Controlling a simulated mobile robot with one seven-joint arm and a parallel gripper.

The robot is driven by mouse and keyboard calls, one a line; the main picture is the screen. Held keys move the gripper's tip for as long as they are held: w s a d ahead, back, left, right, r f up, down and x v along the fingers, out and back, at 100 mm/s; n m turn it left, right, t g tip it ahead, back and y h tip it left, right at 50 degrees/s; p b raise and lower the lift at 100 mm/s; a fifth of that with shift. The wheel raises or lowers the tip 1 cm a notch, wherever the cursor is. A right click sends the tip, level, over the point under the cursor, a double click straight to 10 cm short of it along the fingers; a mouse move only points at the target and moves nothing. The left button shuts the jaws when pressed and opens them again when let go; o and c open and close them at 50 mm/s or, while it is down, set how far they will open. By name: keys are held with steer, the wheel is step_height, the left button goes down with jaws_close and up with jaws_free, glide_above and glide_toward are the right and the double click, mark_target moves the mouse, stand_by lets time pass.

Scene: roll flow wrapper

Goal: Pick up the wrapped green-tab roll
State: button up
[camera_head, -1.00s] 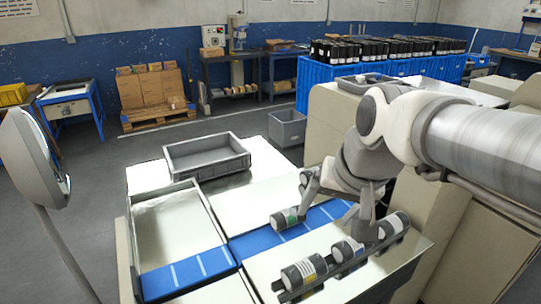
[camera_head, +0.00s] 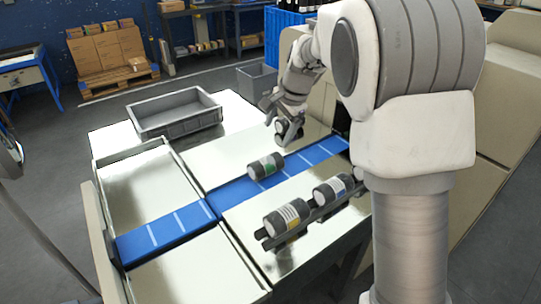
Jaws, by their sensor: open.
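A grey crate (camera_head: 176,115) stands at the back left. An empty shallow tray area (camera_head: 140,190) lies left.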

mark_target(268, 162)
steer(key=x, duration=0.4)
steer(key=b+x, duration=0.1)
steer(key=x, duration=0.4)
steer(key=b+x, duration=0.1)
steer(key=x, duration=0.4)
steer(key=shift+w+d, duration=0.2)
steer(key=shift+w, duration=0.2)
steer(key=x, duration=0.2)
steer(key=d+b+x, duration=0.1)
steer(key=x, duration=0.1)
steer(key=shift+w+a+f, duration=0.3)
steer(key=shift+w+f, duration=0.05)
steer(key=shift+f, duration=0.25)
jaws_close()
